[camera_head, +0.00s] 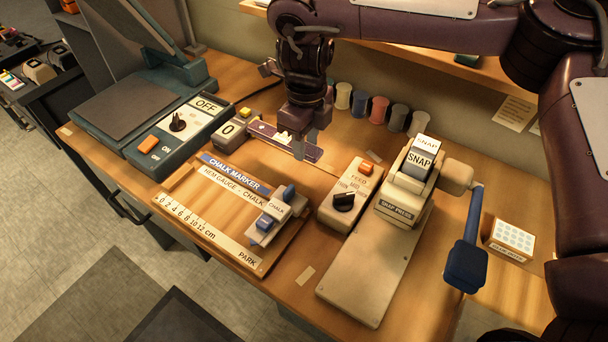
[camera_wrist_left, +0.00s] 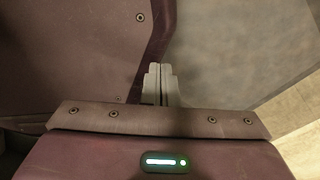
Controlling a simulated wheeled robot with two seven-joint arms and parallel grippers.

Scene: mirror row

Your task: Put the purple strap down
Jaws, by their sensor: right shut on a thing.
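The purple strap (camera_head: 268,134) shows in the head view as a thin flat strip behind the hem gauge. Its left end is by the grey counter block marked 0, and its right end shows just past my fingers. My right gripper (camera_head: 299,150) points down and is shut on the strap, hiding part of it. The strap is at or just above the table; I cannot tell whether it touches. My left gripper (camera_wrist_left: 161,84) shows only in the left wrist view. Its fingers are together with nothing visible between them.
The hem gauge board (camera_head: 228,205) lies in front of the strap. The feed box (camera_head: 347,193) and the snap press (camera_head: 385,240) stand to the right. The counter block (camera_head: 231,129) is close on the left. Several thread spools (camera_head: 378,109) line the wall behind.

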